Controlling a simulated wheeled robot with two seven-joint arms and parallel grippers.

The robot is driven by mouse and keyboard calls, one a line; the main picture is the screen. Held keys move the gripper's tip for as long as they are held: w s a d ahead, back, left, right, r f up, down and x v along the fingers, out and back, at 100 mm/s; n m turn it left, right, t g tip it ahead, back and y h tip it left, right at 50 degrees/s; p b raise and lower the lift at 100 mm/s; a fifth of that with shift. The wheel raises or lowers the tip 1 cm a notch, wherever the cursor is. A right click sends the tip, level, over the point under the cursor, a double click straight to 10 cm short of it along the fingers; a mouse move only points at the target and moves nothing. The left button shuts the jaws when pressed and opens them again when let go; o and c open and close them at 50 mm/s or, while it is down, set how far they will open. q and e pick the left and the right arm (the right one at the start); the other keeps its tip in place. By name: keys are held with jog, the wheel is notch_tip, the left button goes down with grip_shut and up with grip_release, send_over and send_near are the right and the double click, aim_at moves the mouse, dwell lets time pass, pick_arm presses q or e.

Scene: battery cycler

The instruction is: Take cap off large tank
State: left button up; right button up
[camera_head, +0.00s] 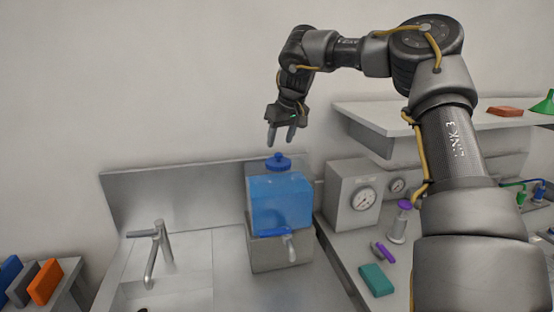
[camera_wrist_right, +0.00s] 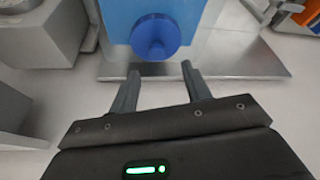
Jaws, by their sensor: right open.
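The large tank (camera_head: 281,203) holds blue liquid and stands on a grey block by the sink. A round blue cap (camera_head: 278,161) with a knob sits on top of it. In the right wrist view the cap (camera_wrist_right: 156,37) shows from above on the blue tank (camera_wrist_right: 190,15), just beyond the fingertips. My right gripper (camera_head: 281,143) is above the cap, pointing down, open and empty. In the right wrist view its two fingers (camera_wrist_right: 160,75) are spread apart and do not touch the cap. My left gripper is not in view.
A blue-handled tap (camera_head: 289,240) is on the tank's front. A sink faucet (camera_head: 155,250) stands to the left. A gauge box (camera_head: 352,199), a purple-topped bottle (camera_head: 400,222) and a teal block (camera_head: 377,280) are on the right bench. A shelf (camera_head: 372,128) is behind my right arm.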

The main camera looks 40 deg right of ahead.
aim_at(278, 153)
jog(key=shift+s, duration=0.2)
jog(key=f+p, duration=0.1)
jog(key=p, duration=0.1)
jog(key=shift+w+f+p, duration=0.1)
jog(key=shift+f+p, duration=0.15)
jog(key=shift+p, duration=0.1)
jog(key=x, duration=0.2)
jog(key=shift+w+d+f+p, duration=0.2)
jog(key=shift+w+f+p, duration=0.1)
jog(key=shift+p, duration=0.1)
jog(key=shift+w+f, duration=0.15)
jog(key=shift+f, duration=0.3)
jog(key=shift+s+r, duration=0.15)
jog(key=shift+s, duration=0.05)
jog(key=shift+c, duration=0.5)
jog(key=shift+a, duration=0.1)
jog(key=shift+c, duration=1.1)
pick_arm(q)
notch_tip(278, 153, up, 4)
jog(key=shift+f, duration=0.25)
pick_arm(e)
grip_shut()
